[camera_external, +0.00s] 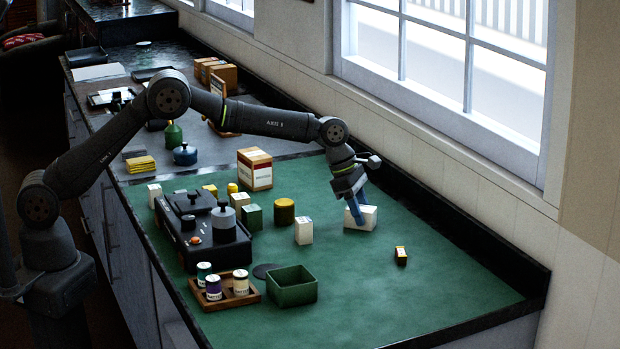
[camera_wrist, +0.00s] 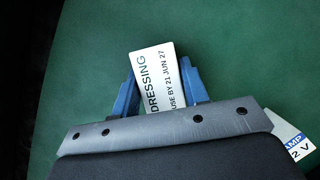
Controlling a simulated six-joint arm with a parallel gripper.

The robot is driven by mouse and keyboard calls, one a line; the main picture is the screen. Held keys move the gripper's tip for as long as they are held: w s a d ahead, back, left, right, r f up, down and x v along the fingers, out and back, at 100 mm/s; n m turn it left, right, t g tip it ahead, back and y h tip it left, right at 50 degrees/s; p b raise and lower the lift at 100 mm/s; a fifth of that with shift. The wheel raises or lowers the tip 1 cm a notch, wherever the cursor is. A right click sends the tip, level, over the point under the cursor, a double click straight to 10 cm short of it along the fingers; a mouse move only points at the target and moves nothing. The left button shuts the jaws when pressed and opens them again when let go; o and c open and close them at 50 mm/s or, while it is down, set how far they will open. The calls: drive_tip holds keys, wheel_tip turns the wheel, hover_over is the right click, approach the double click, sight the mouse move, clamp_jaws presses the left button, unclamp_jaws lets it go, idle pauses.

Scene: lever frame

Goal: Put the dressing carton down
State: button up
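The dressing carton (camera_wrist: 158,78) is white, with "DRESSING" and a use-by date in dark print. It sits between the two blue fingers of my gripper (camera_wrist: 158,82) in the wrist view, with the fingers against its sides. It is slightly tilted in that view. In the external view the white carton (camera_external: 367,217) is at the right of the green mat, and my gripper (camera_external: 355,210) reaches down to it from above. The carton is on or just above the mat; I cannot tell if it touches.
A white lamp carton (camera_external: 304,231) stands left of my gripper; its corner shows in the wrist view (camera_wrist: 293,140). A green open bin (camera_external: 292,287) is in front. The mat (camera_external: 400,300) is clear at the front right.

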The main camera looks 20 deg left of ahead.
sight(366, 208)
drive_tip(key=o, duration=0.3)
drive_tip(key=v, duration=1.2)
drive_tip(key=x, duration=1.2)
drive_tip(key=shift+r, duration=2.05)
